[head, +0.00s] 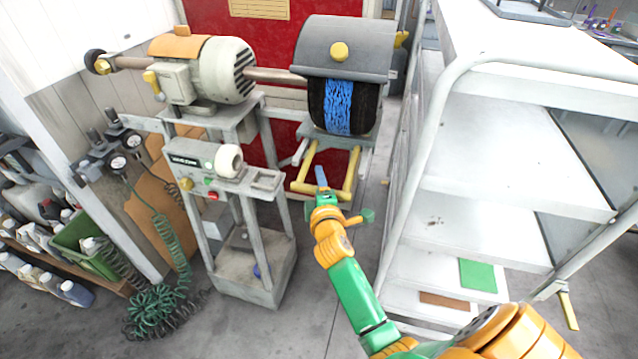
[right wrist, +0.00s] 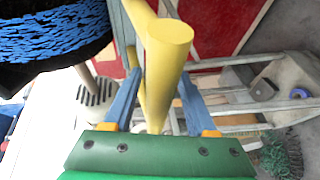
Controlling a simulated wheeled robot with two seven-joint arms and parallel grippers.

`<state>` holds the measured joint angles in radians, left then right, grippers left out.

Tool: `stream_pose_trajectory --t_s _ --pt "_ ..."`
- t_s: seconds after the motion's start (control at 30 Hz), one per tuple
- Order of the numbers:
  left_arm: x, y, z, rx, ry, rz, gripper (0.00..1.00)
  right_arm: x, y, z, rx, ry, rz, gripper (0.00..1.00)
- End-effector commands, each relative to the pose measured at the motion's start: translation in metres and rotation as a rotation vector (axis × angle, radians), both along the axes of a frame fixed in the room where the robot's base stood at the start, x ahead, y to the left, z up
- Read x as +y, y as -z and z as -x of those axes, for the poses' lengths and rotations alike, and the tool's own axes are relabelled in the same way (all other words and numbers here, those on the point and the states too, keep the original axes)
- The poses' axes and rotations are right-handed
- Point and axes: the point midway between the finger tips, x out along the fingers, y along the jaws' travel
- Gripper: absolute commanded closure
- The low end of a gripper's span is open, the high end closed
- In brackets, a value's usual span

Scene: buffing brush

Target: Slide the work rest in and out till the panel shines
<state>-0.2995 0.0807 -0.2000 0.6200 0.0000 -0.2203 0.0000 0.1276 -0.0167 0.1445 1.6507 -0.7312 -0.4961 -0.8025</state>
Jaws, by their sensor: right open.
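The yellow work rest (head: 301,172) is a bar frame sticking out below the hooded brush, with a crossbar at its front. The buffing brush (head: 338,106) has blue bristles and also shows at the upper left of the right wrist view (right wrist: 50,38). My right gripper (head: 321,178) is at the crossbar of the work rest. In the right wrist view its two blue fingers stand apart, with a yellow bar (right wrist: 166,55) of the rest between them. I cannot tell whether they touch it. I cannot make out a panel on the rest. My left gripper is not in view.
A grey hood (head: 345,45) covers the brush, driven by a motor (head: 222,70) on a shaft. A control box (head: 205,160) stands at the left. A white shelf cart (head: 500,150) stands close on the right. A green coiled hose (head: 165,300) lies on the floor.

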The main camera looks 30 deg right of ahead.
Motion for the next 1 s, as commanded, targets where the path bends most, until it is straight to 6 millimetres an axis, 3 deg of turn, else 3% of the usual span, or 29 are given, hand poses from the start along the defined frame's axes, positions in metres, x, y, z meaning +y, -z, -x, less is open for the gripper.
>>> stream_pose_trajectory --t_s 0.07,0.2,0.27,0.3,1.0 --pt "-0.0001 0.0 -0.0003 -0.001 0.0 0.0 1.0 0.0001 0.0001 0.0002 0.0 0.0 0.0 0.43" --pt "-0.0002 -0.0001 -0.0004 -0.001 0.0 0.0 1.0 0.0002 0.0001 0.0003 0.001 0.0 0.0 0.81" --pt "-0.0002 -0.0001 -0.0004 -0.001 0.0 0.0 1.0 0.0002 0.0001 0.0003 0.0 0.0 0.0 0.97" --pt "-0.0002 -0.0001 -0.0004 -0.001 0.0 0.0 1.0 0.0002 0.0 0.0004 0.0 0.0 0.0 1.0" --pt "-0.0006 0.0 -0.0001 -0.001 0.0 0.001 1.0 0.0005 0.0009 0.0005 0.002 0.0 -0.001 1.0"
